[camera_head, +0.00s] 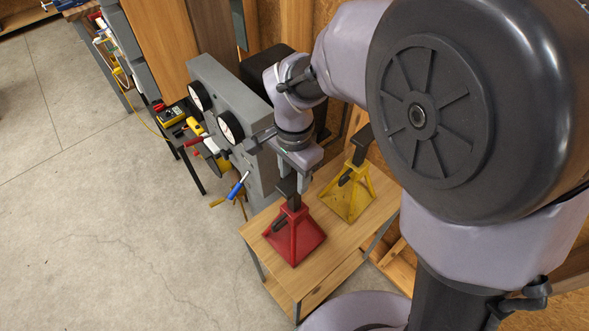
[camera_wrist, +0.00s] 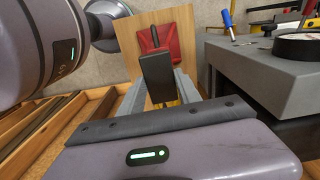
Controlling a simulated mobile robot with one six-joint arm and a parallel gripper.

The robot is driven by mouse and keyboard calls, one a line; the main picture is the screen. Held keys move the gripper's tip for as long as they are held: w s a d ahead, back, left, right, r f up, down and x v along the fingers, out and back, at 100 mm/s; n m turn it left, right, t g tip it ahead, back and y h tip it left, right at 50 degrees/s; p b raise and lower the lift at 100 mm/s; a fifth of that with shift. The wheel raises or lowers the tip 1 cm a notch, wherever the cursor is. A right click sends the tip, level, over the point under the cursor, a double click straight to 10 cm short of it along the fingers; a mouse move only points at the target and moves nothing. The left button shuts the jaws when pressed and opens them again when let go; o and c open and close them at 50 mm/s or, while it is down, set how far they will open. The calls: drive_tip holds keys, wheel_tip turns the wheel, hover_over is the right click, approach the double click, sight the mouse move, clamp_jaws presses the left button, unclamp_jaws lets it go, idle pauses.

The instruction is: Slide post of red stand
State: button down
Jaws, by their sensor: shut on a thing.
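The red stand (camera_head: 297,240) stands upright on a small wooden table. Its dark post (camera_head: 294,202) rises from the top of the red body, and a dark lever shows at its side. My gripper (camera_head: 293,186) is above the red stand, shut on the upper end of the post. In the wrist view the dark post head (camera_wrist: 157,74) sits between my two fingers (camera_wrist: 160,88), with part of the red stand (camera_wrist: 172,42) behind it. The fingers partly hide the post. A yellow stand (camera_head: 350,198) with its own dark post stands beside it to the right.
The wooden table (camera_head: 325,262) has narrow bare margins around the stands. A grey cabinet (camera_head: 236,82) with round dials stands behind, left of my arm. A blue-handled tool (camera_head: 237,186) juts out near the gripper. Open concrete floor (camera_head: 110,220) lies to the left.

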sight(294, 181)
drive_tip(key=c, duration=0.8)
unclamp_jaws()
drive_tip(key=shift+c, duration=0.2)
wheel_tip(294, 181, up, 18)
drive_tip(key=p, duration=0.4)
drive_tip(key=shift+f+p, duration=0.25)
drive_tip(key=shift+p, duration=0.1)
drive_tip(key=s+d+f+n+t+y+b, duration=0.2)
drive_tip(key=s+d+f+n+t+b, duration=0.2)
drive_tip(key=s+d+f+b, duration=0.8)
wheel_tip(294, 181, down, 4)
drive_tip(key=d+t+b, duration=0.1)
drive_tip(key=b, duration=0.4)
drive_tip(key=shift+s+d+r+t, duration=0.2)
drive_tip(key=shift+s+r+t, duration=0.05)
drive_tip(key=shift+s+t, duration=0.15)
